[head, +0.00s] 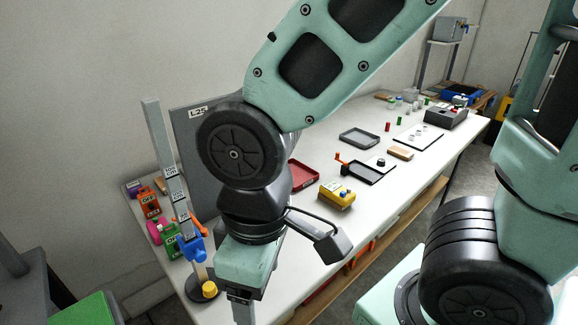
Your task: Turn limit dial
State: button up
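My gripper (242,303) points down at the lower middle, over the front left end of the table. Its fingertips are cut off by the bottom edge, so I cannot tell whether it is open or shut. To its left stands a grey upright post (163,150) with several small labels, a blue clamp-like piece (191,249) and an orange lever (199,227). A yellow round knob (209,289) sits on the dark base of this post, a little left of my gripper and apart from it. I cannot read which part is the limit dial.
A grey panel (188,125) stands behind my arm. A red tray (303,175), yellow box (337,195) and grey tray (360,138) are on the white table (330,150) to the right.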

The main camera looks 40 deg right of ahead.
aim_at(381, 161)
jog(key=z, duration=1.35)
